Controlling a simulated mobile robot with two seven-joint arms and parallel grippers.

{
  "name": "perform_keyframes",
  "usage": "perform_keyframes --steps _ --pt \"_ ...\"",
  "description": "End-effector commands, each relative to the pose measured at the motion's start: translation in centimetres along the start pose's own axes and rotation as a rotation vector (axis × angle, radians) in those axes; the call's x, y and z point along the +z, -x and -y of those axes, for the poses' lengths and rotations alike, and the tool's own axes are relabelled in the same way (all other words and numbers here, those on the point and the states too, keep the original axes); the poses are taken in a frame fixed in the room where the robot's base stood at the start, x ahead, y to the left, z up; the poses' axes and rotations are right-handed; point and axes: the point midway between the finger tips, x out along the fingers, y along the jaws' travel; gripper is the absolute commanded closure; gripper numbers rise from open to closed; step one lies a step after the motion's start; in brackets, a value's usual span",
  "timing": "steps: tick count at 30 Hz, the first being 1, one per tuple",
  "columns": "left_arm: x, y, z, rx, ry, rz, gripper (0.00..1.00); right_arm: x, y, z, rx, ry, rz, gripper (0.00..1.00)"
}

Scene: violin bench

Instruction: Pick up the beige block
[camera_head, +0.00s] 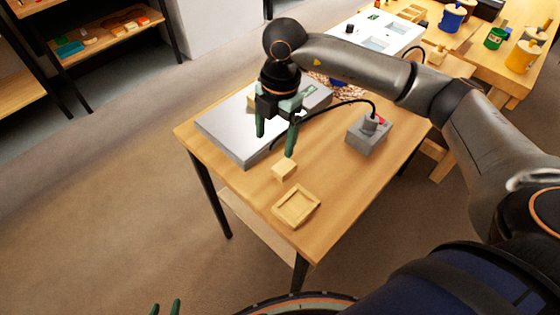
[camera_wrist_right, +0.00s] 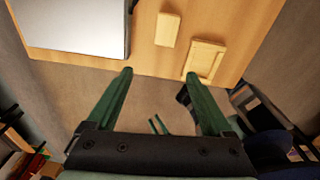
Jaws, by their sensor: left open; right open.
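The beige block (camera_head: 284,167) lies on the wooden table, between the grey metal plate and a shallow wooden tray (camera_head: 296,207). It also shows in the right wrist view (camera_wrist_right: 167,29), beyond my fingertips. My right gripper (camera_head: 275,146) is open and empty, its fingers pointing down. It is above the table on the plate side of the block, apart from it. My left gripper (camera_head: 166,308) shows only its green fingertips at the bottom edge, open and away from the table. Both its fingertips also show small in the right wrist view (camera_wrist_right: 158,125).
The grey plate (camera_head: 222,128) covers the table's left part, with a small beige thing partly hidden behind my right gripper. A grey box (camera_head: 367,137) with a cable stands at the right. Bare tabletop surrounds the block.

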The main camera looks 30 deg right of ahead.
Motion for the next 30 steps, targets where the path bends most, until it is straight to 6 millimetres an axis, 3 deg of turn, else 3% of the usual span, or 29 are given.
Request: perform_keyframes --steps 1,5,12,21,30 --pt "0.0 0.0 0.0 0.0 0.0 0.0 0.5 1.3 0.5 0.2 -0.013 -0.033 0.047 0.15" --pt "-0.1 0.0 0.0 0.0 0.0 0.0 0.5 2.6 0.0 0.6 -0.033 -0.072 0.095 0.15" --pt "-0.2 0.2 0.0 0.0 0.0 0.0 0.5 3.0 -4.3 0.8 -0.034 -0.071 0.094 0.15" --pt "-0.3 0.3 0.0 0.0 0.0 0.001 0.5 3.2 -7.0 0.8 -0.031 -0.069 0.093 0.15" --pt "-0.6 0.6 -0.1 0.0 0.0 0.001 0.5 3.6 -11.1 1.0 -0.03 -0.068 0.091 0.15"
